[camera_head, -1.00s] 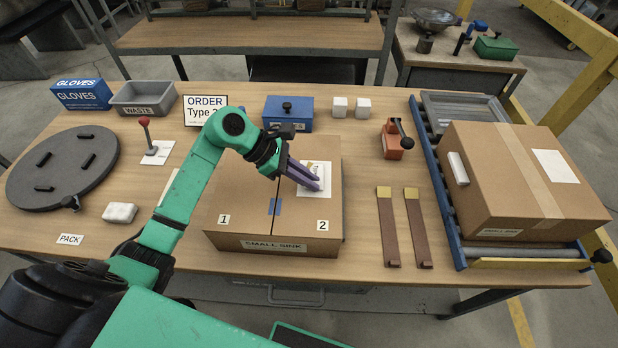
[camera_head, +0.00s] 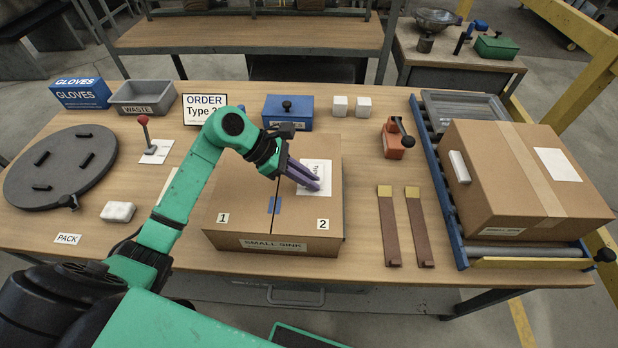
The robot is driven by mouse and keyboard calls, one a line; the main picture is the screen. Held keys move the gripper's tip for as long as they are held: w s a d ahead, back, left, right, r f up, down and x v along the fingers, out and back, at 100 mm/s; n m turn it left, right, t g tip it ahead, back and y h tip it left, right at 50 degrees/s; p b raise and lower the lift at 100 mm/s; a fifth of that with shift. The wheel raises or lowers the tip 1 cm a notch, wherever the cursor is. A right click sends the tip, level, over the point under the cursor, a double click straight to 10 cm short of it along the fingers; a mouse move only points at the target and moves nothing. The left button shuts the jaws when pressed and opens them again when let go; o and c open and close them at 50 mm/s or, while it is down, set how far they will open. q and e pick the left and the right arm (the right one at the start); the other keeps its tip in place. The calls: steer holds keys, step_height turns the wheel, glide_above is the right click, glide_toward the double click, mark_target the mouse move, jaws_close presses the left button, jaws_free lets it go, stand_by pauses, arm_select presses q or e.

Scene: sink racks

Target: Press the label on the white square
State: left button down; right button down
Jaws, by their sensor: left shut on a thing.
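The closed small sink carton (camera_head: 240,196) lies flat on the bench, with marks 1 and 2 near its front edge. A white label (camera_head: 321,170) with faint print shows on the right half of its top, where the white square is. I cannot tell the label's edge from the square's. My left gripper (camera_head: 312,184) reaches in from the left, its purple fingers shut and pointing down at the label. The fingers cover the label's lower left part, so their contact with the carton is partly hidden. My right gripper is out of view.
A taped carton (camera_head: 485,190) stands on the roller rack (camera_head: 455,225) at right. Two brown strips (camera_head: 389,230) and an orange lever tool (camera_head: 396,140) lie between. A blue box (camera_head: 288,112), grey waste bin (camera_head: 143,98) and round dark plate (camera_head: 60,168) stand around.

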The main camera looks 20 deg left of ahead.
arm_select(q)
steer(key=shift+s+f, duration=0.1)
steer(key=shift+f, duration=0.05)
steer(key=c, duration=0.8)
jaws_free()
steer(key=shift+c, duration=0.2)
